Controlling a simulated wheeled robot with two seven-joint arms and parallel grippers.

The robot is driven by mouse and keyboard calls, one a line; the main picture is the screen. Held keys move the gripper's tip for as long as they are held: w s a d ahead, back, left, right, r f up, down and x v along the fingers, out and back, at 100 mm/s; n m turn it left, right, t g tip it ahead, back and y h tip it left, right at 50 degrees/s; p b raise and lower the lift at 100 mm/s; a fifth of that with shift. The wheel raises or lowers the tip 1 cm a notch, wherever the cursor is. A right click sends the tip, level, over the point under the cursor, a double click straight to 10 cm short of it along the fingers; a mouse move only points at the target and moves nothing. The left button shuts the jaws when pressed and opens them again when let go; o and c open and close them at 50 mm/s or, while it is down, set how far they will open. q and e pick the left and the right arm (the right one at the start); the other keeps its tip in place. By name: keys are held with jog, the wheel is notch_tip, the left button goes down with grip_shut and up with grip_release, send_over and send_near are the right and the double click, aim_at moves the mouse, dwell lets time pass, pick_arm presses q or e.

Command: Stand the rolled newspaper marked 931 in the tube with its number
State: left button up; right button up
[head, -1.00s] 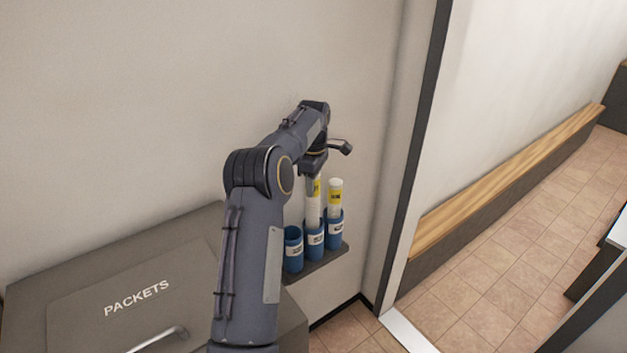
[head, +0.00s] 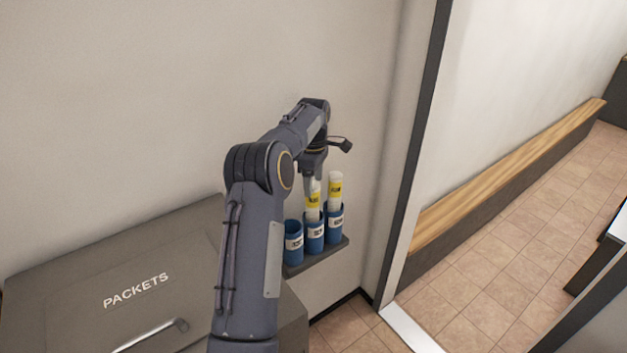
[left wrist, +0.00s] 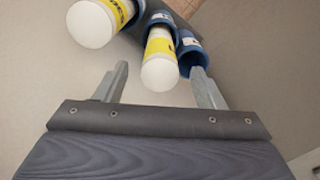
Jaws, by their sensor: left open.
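Three blue tubes stand in a row on a small wall shelf. A rolled newspaper (head: 314,201), white with a yellow label, stands upright in the middle tube (head: 315,238). Its white end also shows in the left wrist view (left wrist: 160,73). My left gripper (head: 312,187) is just above this roll, open, with its fingers on either side of the roll's end in the left wrist view. A second newspaper roll (head: 335,190) stands in the right tube (head: 335,225). The left tube (head: 294,246) shows no roll. The numbers are too small to read. My right gripper is out of view.
The dark shelf (head: 325,252) is fixed to the wall. A grey bin marked PACKETS (head: 100,255) stands at the left, below my left arm. A dark-edged wall corner (head: 413,160) is close on the right, with a wooden bench (head: 510,175) beyond it.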

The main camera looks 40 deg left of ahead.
pick_arm(q)
notch_tip(320, 180, up, 8)
jog(key=shift+f, duration=0.1)
dwell(0.4)
dwell(0.6)
